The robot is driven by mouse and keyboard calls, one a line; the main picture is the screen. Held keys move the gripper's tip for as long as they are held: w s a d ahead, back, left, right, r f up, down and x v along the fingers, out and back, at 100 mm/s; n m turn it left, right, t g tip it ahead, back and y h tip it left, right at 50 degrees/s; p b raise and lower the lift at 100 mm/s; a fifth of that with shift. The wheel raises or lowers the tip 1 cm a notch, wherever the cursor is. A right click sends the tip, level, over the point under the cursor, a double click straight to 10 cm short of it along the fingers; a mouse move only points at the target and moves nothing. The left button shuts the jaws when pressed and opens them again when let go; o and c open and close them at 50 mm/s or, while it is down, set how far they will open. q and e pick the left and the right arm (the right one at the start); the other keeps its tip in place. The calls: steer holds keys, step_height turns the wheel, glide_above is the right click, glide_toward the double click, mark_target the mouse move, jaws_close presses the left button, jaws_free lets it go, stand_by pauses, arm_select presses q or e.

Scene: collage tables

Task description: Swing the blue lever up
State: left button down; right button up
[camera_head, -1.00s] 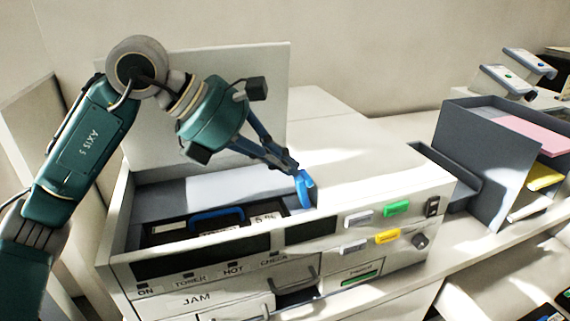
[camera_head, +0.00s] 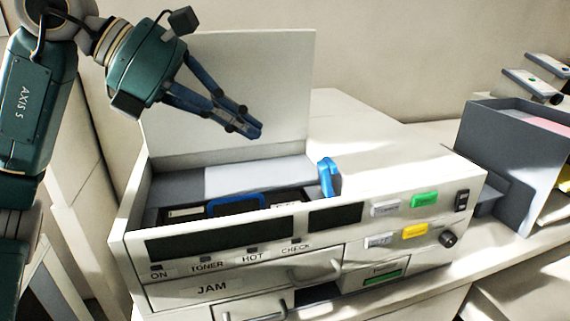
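The blue lever (camera_head: 327,178) stands up at the right end of the open bay of the white printer (camera_head: 410,172). It looks upright, with its top bent slightly left. My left gripper (camera_head: 252,132) is up and to the left of the lever, in front of the raised lid, and touches nothing I can see. Its fingers lie close together with nothing visible between them. My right gripper is not in view.
The raised lid (camera_head: 230,100) stands behind the bay. A dark cartridge with a blue handle (camera_head: 236,203) lies inside the bay. Green and yellow buttons (camera_head: 425,199) are on the front panel. A grey paper sorter (camera_head: 505,160) stands to the right.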

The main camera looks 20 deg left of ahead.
arm_select(q)
steer(key=shift+t+h, duration=0.4)
steer(key=shift+h, duration=0.2)
steer(key=a+f+b, duration=0.1)
steer(key=f, duration=0.1)
steer(key=s+a+f+b, duration=0.1)
steer(key=a+f+b, duration=0.1)
steer(key=f+b, duration=0.1)
steer(key=shift+s+f, duration=0.35)
steer(key=shift+s, duration=0.1)
steer(key=shift+d, duration=0.25)
steer(key=p, duration=0.2)
glide_toward(322, 180)
steer(key=f, duration=0.3)
steer(key=shift+w+d+f, duration=0.25)
steer(key=shift+d+f, duration=0.05)
steer(key=shift+d, duration=0.05)
steer(key=shift+w+d+r+p, duration=0.2)
steer(key=shift+w+d+p, duration=0.1)
steer(key=shift+d+p, duration=0.15)
steer(key=shift+w+d+r+p, duration=0.2)
steer(key=shift+w+d+p, duration=0.15)
steer(key=shift+d, duration=0.15)
steer(key=shift+w+d, duration=0.35)
steer(key=shift+d, duration=0.1)
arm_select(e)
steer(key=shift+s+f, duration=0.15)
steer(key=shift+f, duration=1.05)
